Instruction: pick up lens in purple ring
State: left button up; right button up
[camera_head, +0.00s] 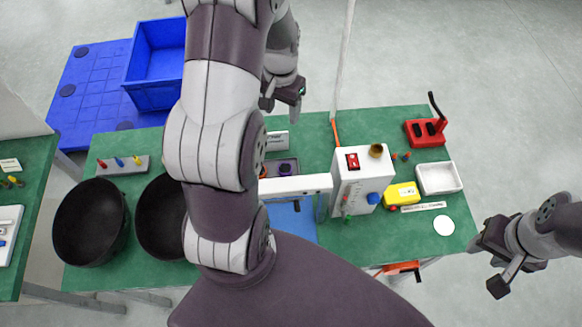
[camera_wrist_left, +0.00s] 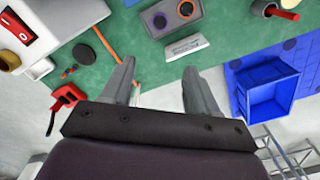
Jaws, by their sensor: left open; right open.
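The lens in the purple ring (camera_head: 285,168) lies in a small grey holder (camera_head: 293,176) on the green table. It also shows near the top of the left wrist view (camera_wrist_left: 160,21), beside a lens in an orange ring (camera_wrist_left: 186,9). My left arm partly covers the holder in the head view. My left gripper (camera_head: 284,94) is open and empty, above the back edge of the table and apart from the holder; its two fingers (camera_wrist_left: 158,67) point towards the holder. My right gripper (camera_head: 489,266) is open and empty, off the table's right end.
A white label stand (camera_head: 278,141) stands just behind the holder. A white box device (camera_head: 361,180) with a red switch stands to the right. Two black bowls (camera_head: 90,222) sit at the left, one partly hidden. A blue crate (camera_head: 158,62) is beyond the table.

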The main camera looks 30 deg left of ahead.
pick_arm(q)
jog(key=b, duration=1.4)
send_over(285, 169)
notch_tip(285, 169, down, 15)
notch_tip(285, 169, down, 12)
jog(key=shift+f+p, duration=0.15)
jog(key=shift+p, duration=0.5)
jog(key=shift+a+f, duration=0.1)
jog(key=shift+f, duration=0.3)
jog(key=c, duration=0.8)
